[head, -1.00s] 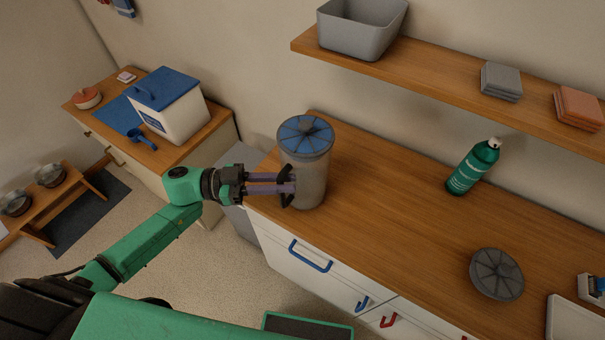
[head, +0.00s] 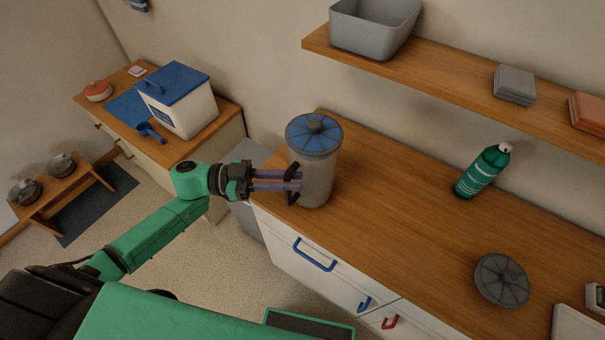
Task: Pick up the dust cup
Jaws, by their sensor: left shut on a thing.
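The dust cup (head: 318,172) is a clear greyish cylinder with a blue and grey ribbed lid (head: 314,133). It is upright at the left end of the wooden counter (head: 400,210). My left gripper (head: 293,185) reaches in from the left and is shut on the dust cup, with its fingers at the cup's near left side. The far side of the cup is hidden. I cannot tell whether its base touches the counter. My right gripper is not in view.
A green spray bottle (head: 482,171) and a round grey ribbed lid (head: 501,280) are on the counter to the right. A shelf (head: 440,77) with a grey bin (head: 374,30) is above. A white box with blue lid (head: 180,105) stands on the left cabinet. The counter's middle is clear.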

